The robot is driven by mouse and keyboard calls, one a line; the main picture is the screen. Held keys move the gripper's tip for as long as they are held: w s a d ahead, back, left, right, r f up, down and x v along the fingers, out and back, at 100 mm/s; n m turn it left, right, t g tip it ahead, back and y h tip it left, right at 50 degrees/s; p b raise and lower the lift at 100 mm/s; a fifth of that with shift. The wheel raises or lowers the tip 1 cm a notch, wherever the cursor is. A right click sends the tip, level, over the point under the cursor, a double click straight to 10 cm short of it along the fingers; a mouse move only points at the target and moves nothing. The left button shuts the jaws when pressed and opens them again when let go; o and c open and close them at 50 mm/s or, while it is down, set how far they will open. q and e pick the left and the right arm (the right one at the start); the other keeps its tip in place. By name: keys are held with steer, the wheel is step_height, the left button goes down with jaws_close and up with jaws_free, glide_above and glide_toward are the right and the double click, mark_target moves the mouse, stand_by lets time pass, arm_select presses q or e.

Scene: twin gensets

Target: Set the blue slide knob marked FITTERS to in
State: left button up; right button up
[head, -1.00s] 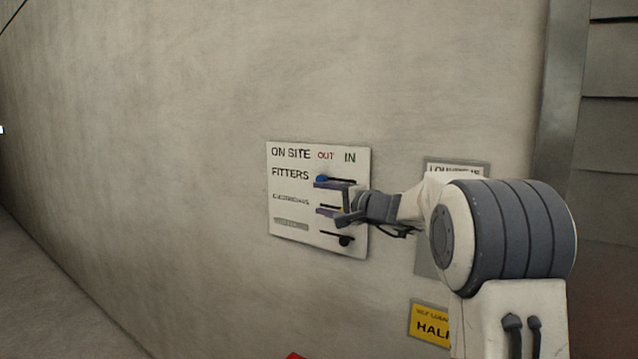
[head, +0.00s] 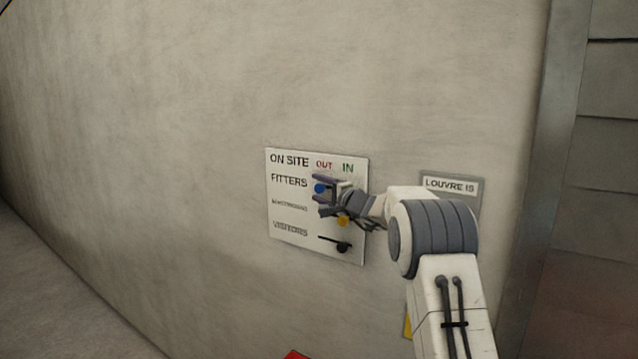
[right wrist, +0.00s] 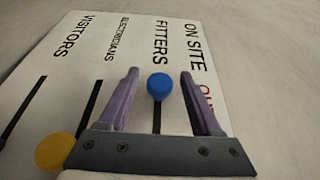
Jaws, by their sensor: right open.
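The white ON SITE board (head: 290,225) hangs on the wall, with OUT in red and IN in green at its top. The blue FITTERS knob (head: 319,188) is at the left end of its slot, under OUT. My right gripper (head: 322,187) is open, its two purple fingers above and below the blue knob in the head view. In the right wrist view the blue knob (right wrist: 160,87) stands between the fingers, with a gap on both sides. Its slot runs from it toward the gripper's palm. My left gripper is not in view.
A yellow knob (head: 342,221) sits just below my right gripper, on the row under FITTERS. A black knob (head: 344,247) is at the right end of the VISITORS slot. A LOUVRE sign (head: 450,186) is on the wall to the right, behind my arm.

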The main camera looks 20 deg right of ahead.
jaws_close()
stand_by(1.5)
